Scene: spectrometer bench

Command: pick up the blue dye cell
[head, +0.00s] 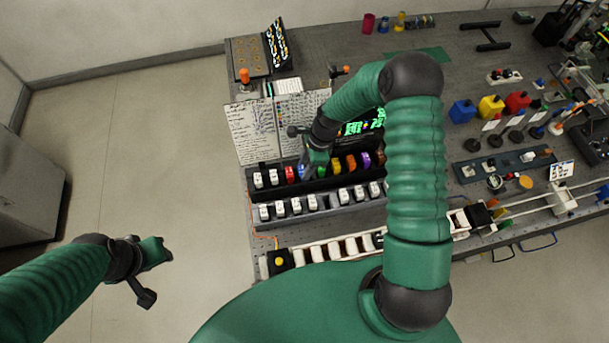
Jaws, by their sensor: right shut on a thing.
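The blue dye cell (303,172) is a small blue patch in the back row of the black rack (320,184), between a red cell and the yellow-orange one. My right gripper (308,163) reaches down over that spot and is shut on it. Its fingers and wrist cover most of the cell, so I cannot tell whether it is lifted from its slot. My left gripper (153,262) hangs over bare floor at the left, away from the bench. Its fingers are too small to read.
A red cell (290,174) sits close to the left of the blue one; orange (351,162) and purple (365,160) cells sit to the right. Papers (262,130) stand behind. Blue, yellow and red containers (490,108) stand at right.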

